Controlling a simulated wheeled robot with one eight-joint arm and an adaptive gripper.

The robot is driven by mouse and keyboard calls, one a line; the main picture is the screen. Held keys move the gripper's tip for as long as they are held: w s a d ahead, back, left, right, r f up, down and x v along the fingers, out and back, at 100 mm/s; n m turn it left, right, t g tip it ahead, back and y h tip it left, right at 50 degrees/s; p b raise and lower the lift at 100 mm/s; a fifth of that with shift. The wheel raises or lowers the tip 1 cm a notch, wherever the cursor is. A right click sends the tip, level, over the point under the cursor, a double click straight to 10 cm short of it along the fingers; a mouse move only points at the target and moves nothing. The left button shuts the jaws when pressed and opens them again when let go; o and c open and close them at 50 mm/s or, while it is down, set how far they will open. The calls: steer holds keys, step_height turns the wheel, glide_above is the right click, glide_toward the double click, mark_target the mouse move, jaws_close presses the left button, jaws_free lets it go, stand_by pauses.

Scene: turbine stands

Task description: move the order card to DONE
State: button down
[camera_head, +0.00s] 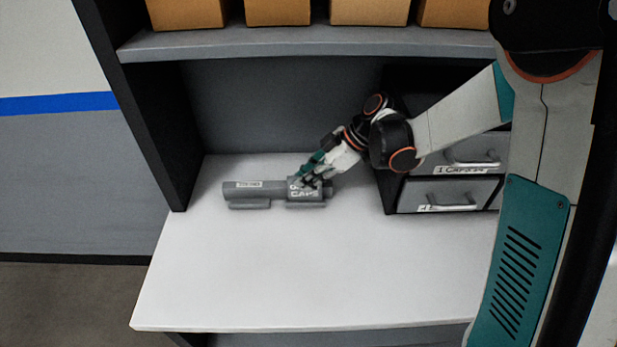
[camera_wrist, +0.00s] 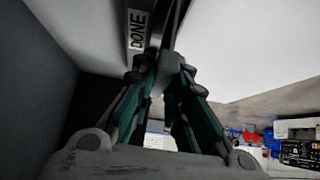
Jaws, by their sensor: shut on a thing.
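The order card (camera_head: 305,191) is a small grey plate with white lettering that ends in "CAPS". It stands at the right part of a low grey rack (camera_head: 232,193) on the white worktop. My gripper (camera_head: 307,180) is shut on the card's upper edge, coming from the upper right. In the wrist view my fingers (camera_wrist: 168,78) come together at a thin dark strip, which looks like the card edge-on. A white DONE label (camera_wrist: 137,29) is close beside it. The rack's label is too small to read in the head view. I cannot tell whether the card touches the rack.
Drawers (camera_head: 450,192) with handles and labels stand right of the rack, under my arm. A shelf (camera_head: 300,43) with several orange-brown bins runs above. A dark side panel (camera_head: 140,110) bounds the left. The front of the worktop (camera_head: 310,275) is clear.

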steer(key=shift+s+d+f, duration=0.1)
steer(key=shift+s+f, duration=0.1)
steer(key=shift+f, duration=0.1)
steer(key=c, duration=1.5)
jaws_free()
steer(key=shift+w, duration=0.1)
steer(key=shift+r, duration=0.1)
steer(key=shift+w+r+p, duration=0.1)
steer(key=shift+r+p, duration=2.2)
steer(key=shift+r, duration=1.25)
